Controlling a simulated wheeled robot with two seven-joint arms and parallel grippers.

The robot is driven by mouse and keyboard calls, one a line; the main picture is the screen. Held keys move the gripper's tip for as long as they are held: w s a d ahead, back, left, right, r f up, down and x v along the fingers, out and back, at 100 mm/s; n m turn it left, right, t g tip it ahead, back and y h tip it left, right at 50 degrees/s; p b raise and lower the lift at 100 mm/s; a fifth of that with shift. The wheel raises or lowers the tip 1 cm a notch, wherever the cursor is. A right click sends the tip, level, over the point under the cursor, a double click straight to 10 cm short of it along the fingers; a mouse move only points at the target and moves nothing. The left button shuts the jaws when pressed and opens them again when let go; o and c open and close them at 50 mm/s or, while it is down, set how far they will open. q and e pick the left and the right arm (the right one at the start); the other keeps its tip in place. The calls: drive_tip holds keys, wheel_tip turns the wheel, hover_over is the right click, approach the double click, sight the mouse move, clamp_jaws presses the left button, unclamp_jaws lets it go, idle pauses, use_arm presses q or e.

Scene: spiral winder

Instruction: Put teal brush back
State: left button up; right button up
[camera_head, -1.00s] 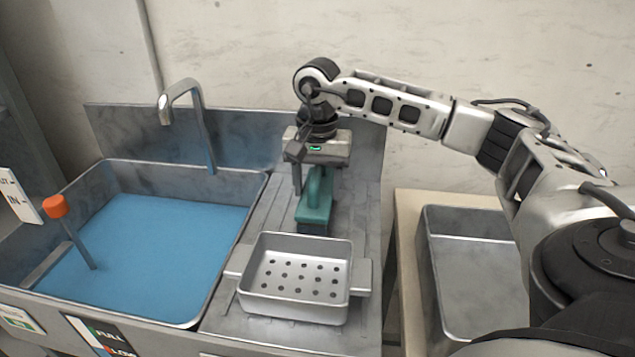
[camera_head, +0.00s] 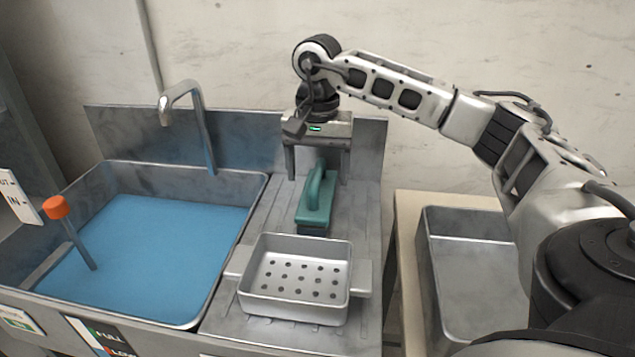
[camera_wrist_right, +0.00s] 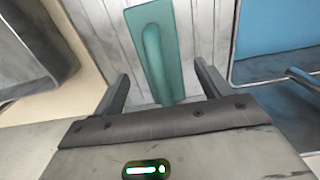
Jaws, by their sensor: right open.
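The teal brush (camera_head: 316,203) stands on the ribbed steel drainboard (camera_head: 262,240), behind the perforated basket, with its handle on top. It also shows in the right wrist view (camera_wrist_right: 155,50), just beyond the fingers. My right gripper (camera_head: 318,178) is open above and behind the brush, its two fingers apart. In the right wrist view the open fingers (camera_wrist_right: 162,85) are on either side of the near end of the brush and hold nothing. My left gripper is not in view.
A perforated steel basket (camera_head: 294,300) stands in front of the brush. A sink basin with blue water (camera_head: 150,240) and an orange-topped stick (camera_head: 57,207) is at left, with a faucet (camera_head: 190,105) behind. An empty steel tub (camera_head: 470,215) is at right.

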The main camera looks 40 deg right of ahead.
wheel_tip(320, 180, up, 8)
drive_tip(key=shift+r+p, duration=0.25)
drive_tip(key=shift+p, duration=0.2)
drive_tip(key=shift+f, duration=0.1)
